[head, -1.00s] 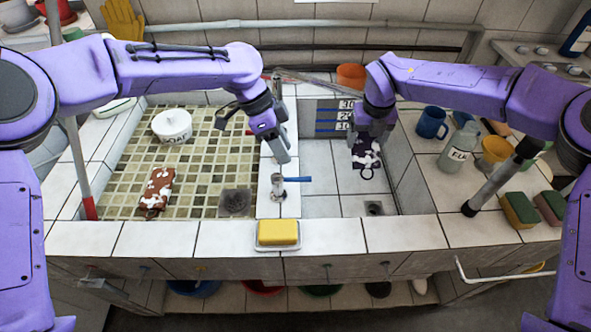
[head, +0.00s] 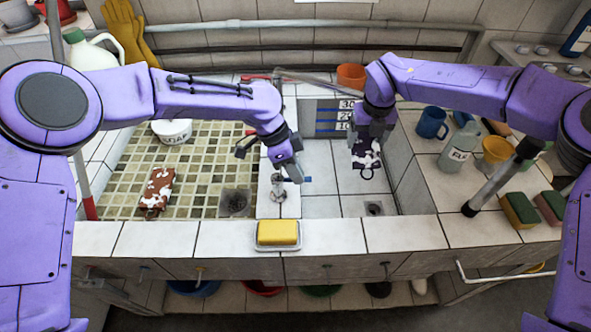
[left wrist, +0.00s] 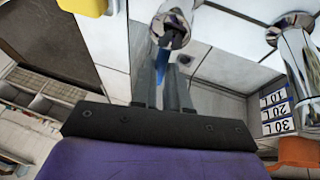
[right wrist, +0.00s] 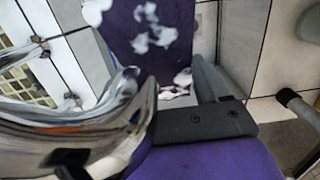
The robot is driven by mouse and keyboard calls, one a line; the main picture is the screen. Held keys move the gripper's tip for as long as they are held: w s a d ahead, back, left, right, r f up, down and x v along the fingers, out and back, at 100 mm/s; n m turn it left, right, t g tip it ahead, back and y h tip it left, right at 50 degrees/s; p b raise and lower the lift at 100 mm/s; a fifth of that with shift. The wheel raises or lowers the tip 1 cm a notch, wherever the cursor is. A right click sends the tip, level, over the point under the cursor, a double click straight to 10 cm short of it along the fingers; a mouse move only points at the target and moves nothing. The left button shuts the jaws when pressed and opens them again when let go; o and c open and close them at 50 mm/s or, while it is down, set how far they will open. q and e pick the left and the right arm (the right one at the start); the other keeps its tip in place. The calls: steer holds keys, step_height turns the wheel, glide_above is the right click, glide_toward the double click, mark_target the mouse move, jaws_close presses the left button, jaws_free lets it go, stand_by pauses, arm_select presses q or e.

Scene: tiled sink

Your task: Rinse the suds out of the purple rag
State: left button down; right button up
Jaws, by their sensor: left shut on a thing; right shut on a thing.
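The purple rag (head: 366,155) with white suds patches hangs from my right gripper (head: 373,133) in the right basin. In the right wrist view the rag (right wrist: 150,35) is held between the fingers, with suds on its face. My left gripper (head: 287,170) is at the tap post (head: 279,190) on the divider between the basins, shut on its blue lever (head: 308,179). In the left wrist view the blue lever (left wrist: 162,58) shows between the fingers, largely hidden. No running water is visible.
A yellow block on a dish (head: 277,234) sits on the front ledge. A drain (head: 374,208) is in the right basin. Mug (head: 432,123), bottle (head: 460,148) and sponges (head: 520,209) stand right.

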arm_select(q)
steer(key=m, duration=0.1)
steer(key=s+m+g, duration=0.1)
steer(key=m, duration=0.1)
steer(key=shift+s+y, duration=0.15)
steer(key=shift+y, duration=0.25)
steer(key=c, duration=1.1)
jaws_free()
steer(key=v, duration=1.2)
